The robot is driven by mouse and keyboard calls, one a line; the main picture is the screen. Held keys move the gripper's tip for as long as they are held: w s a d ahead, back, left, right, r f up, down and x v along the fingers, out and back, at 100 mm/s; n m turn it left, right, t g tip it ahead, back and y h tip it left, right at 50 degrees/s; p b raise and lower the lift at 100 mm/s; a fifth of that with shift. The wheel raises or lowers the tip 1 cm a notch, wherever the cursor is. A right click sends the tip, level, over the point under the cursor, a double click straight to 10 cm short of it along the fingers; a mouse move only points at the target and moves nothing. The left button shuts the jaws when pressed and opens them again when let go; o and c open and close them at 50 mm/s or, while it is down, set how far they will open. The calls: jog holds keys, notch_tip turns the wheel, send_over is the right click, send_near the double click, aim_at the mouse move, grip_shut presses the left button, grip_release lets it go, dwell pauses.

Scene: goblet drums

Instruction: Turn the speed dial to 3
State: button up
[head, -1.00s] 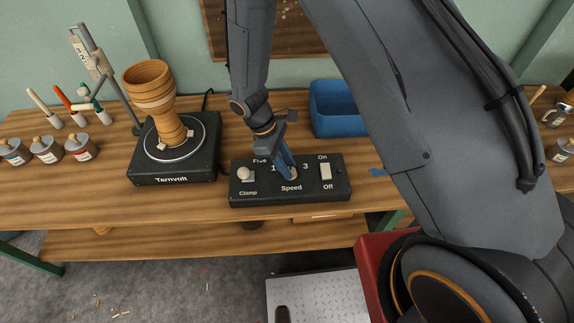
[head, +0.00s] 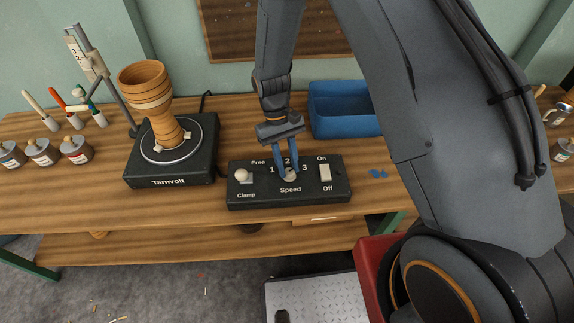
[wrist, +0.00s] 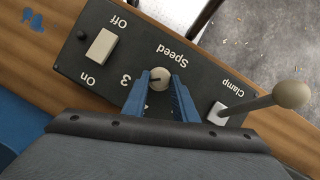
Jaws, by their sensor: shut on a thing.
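The speed dial (head: 290,175) is a small pale round knob above the word Speed on a black control box (head: 252,200). The numbers 1, 2 and 3 are set around it. My gripper (head: 289,174) points down with its blue fingers shut on the dial, one on each side. In the wrist view the dial (wrist: 160,79) shows between the fingertips, with a dark mark on its face. I cannot tell for certain which number the mark points to. The 3 is visible there, while the fingers cover other markings.
The clamp lever (head: 241,175) stands left of the dial, and the On/Off switch (head: 325,172) is on its right. A wooden goblet drum (head: 150,95) stands on the Tarnvolt turntable (head: 135,172). A blue bin (head: 345,122) is behind the box.

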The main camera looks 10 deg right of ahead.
jog(key=shift+m+y, duration=0.3)
jog(key=shift+m, duration=0.3)
jog(key=o, duration=1)
jog(key=shift+o, duration=0.2)
jog(key=b+v, duration=0.2)
jog(key=v, duration=0.5)
jog(key=shift+w+r, duration=0.2)
jog(key=shift+r, duration=0.15)
